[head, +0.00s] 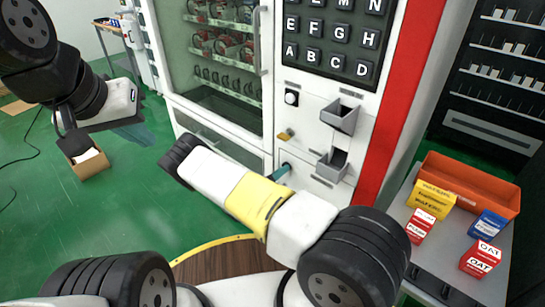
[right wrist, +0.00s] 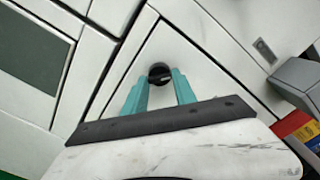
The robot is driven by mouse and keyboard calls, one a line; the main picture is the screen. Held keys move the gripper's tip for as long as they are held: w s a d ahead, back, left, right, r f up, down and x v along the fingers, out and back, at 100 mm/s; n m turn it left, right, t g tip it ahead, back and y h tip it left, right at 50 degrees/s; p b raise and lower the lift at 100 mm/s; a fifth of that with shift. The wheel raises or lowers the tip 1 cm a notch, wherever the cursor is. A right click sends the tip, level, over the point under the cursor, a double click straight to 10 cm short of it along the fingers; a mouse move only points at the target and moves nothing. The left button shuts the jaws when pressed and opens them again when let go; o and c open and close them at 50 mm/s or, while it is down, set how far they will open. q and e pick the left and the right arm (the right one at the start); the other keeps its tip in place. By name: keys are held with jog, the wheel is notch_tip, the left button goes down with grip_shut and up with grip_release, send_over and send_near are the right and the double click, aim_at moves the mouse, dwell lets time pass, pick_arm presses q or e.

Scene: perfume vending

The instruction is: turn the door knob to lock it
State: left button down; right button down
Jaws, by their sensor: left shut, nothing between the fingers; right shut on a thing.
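The black round door knob (right wrist: 160,73) sits on the white door panel (right wrist: 205,68) of the vending machine. In the right wrist view it lies between the teal fingertips of my right gripper (right wrist: 159,82), which is shut on it. A light mark shows on the knob's face. In the head view my right gripper (head: 281,173) reaches the machine's lower front, and the knob is mostly hidden there. My left gripper (head: 140,134) is shut and empty, away from the machine at the left, over the green floor.
A black-and-white dial (head: 291,97), a gold part (head: 285,134) and two grey trays (head: 341,115) are on the machine's front near my right arm. A side table (head: 440,275) at the right holds an orange bin (head: 470,184) and several small boxes. A cardboard box (head: 88,165) stands on the floor.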

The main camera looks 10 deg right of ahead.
jog(key=shift+n, duration=4.1)
jog(key=c, duration=1)
grip_release()
jog(key=v, duration=0.7)
jog(key=shift+s+a, duration=0.25)
jog(key=shift+a, duration=0.05)
